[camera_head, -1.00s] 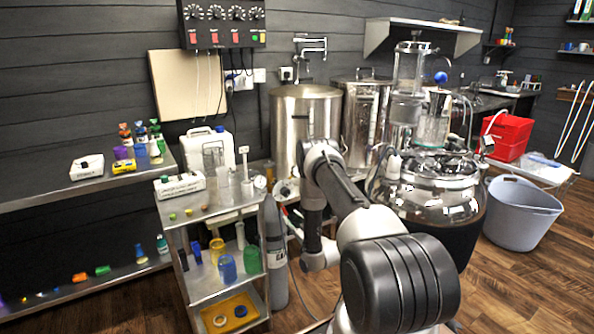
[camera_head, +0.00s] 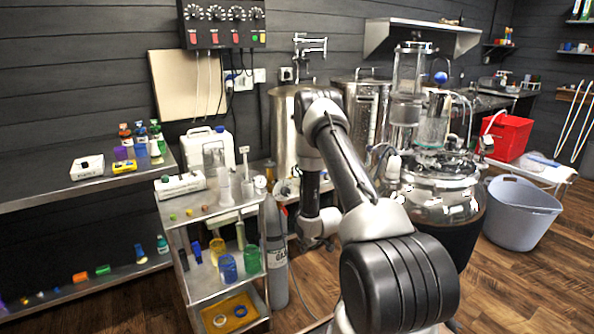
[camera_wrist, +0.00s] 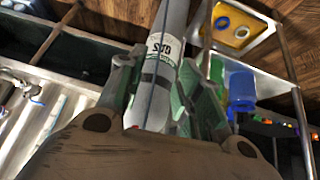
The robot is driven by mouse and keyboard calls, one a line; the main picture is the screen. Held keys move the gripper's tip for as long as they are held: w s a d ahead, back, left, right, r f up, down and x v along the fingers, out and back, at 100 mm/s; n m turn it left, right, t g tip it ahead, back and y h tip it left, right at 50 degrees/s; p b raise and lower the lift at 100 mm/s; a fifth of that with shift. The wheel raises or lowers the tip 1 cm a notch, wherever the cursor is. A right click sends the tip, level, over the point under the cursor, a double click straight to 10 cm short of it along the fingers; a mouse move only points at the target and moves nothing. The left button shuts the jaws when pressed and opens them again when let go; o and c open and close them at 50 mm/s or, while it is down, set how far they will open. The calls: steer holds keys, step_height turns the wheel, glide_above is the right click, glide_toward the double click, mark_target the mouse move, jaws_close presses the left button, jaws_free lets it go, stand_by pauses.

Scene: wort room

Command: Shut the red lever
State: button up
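I cannot clearly make out a red lever in either view. A small red spot (camera_wrist: 133,127) shows at the base of my left finger in the wrist view, too small to identify. My gripper (camera_head: 316,240) hangs low beside the grey gas cylinder (camera_head: 274,250), partly hidden by my arm in the head view. In the wrist view my gripper (camera_wrist: 163,95) has its greenish fingers spread apart, with the gas cylinder (camera_wrist: 163,60) seen between and beyond them. I see nothing clasped. A steel kettle (camera_head: 283,125) with fittings low on its front stands behind my arm.
A steel trolley (camera_head: 205,285) with coloured cups and a yellow tray (camera_head: 228,312) stands left of the cylinder. A glass-topped vessel (camera_head: 440,190) and a grey tub (camera_head: 522,212) are at right. A wall control box (camera_head: 222,25) has red buttons. Wood floor is open at right.

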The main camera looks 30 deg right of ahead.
steer(key=a+r, duration=0.2)
steer(key=r, duration=1.4)
steer(key=a+r+h, duration=0.1)
steer(key=a+r, duration=0.1)
steer(key=r, duration=1.5)
steer(key=shift+a+r, duration=0.3)
steer(key=n+t+y, duration=0.2)
steer(key=n+t, duration=0.2)
steer(key=t, duration=0.7)
glide_toward(286, 212)
steer(key=w, duration=0.9)
steer(key=shift+a, duration=0.2)
